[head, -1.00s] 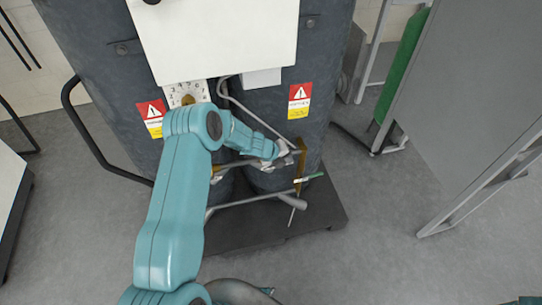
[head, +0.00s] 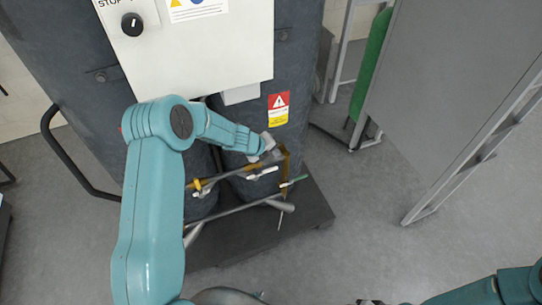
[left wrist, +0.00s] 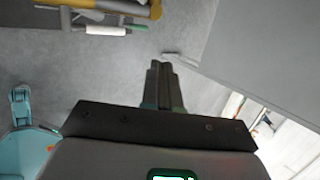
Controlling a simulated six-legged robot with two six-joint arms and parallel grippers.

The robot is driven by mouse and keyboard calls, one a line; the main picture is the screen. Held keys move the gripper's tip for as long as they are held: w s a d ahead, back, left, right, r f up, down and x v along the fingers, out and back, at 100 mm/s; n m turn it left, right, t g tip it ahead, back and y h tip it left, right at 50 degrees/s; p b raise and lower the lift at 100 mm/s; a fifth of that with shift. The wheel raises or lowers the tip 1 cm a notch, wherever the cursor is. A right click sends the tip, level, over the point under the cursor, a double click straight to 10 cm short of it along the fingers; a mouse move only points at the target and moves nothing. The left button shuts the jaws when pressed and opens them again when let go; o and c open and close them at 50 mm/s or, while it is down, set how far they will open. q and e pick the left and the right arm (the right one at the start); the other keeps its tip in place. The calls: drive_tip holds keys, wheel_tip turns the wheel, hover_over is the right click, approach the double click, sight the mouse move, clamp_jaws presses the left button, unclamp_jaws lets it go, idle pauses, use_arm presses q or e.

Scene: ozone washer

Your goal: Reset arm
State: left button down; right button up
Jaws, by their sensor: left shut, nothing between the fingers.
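My left arm (head: 150,220) reaches up from the bottom of the head view and bends right at a raised elbow. Its gripper (head: 272,152) is in front of the washer's lower pipes, by a yellow part (head: 287,165). Its fingertips are hard to make out there. In the left wrist view the two fingers (left wrist: 161,66) are together, with nothing held. A yellow bar (left wrist: 120,8) with a green-tipped rod (left wrist: 135,28) lies beyond them at the top left. Part of my right arm (head: 500,287) shows at the lower right; its gripper is not clearly seen.
The dark washer (head: 75,45) stands on a black base (head: 315,205), with a white panel (head: 200,50) and black knob (head: 132,24). A bent side handle (head: 62,165) sticks out left. A grey board (head: 450,85) stands right. Grey floor (head: 365,215) between them is clear.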

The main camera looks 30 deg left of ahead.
use_arm(q)
drive_tip(key=r, duration=0.2)
drive_tip(key=r+p, duration=0.1)
drive_tip(key=shift+s+d+r, duration=0.2)
drive_tip(key=shift+d+r, duration=0.15)
drive_tip(key=s+d+f+n+g+h, duration=0.1)
drive_tip(key=s+d+f+n+g, duration=0.1)
drive_tip(key=s+d+f+n, duration=0.35)
drive_tip(key=s+d+f+n+g+h, duration=0.1)
drive_tip(key=s+d+f+n+g, duration=0.15)
drive_tip(key=s+d, duration=0.65)
drive_tip(key=s+f+n+g, duration=0.1)
drive_tip(key=s+n, duration=0.7)
drive_tip(key=n, duration=0.1)
drive_tip(key=s+d+f+n+g+y, duration=0.1)
drive_tip(key=s+n, duration=0.8)
drive_tip(key=n, duration=0.1)
drive_tip(key=shift+s+d+f+n, duration=0.2)
drive_tip(key=shift+s+d+n, duration=0.05)
drive_tip(key=shift+n, duration=0.05)
drive_tip(key=shift+a, duration=0.15)
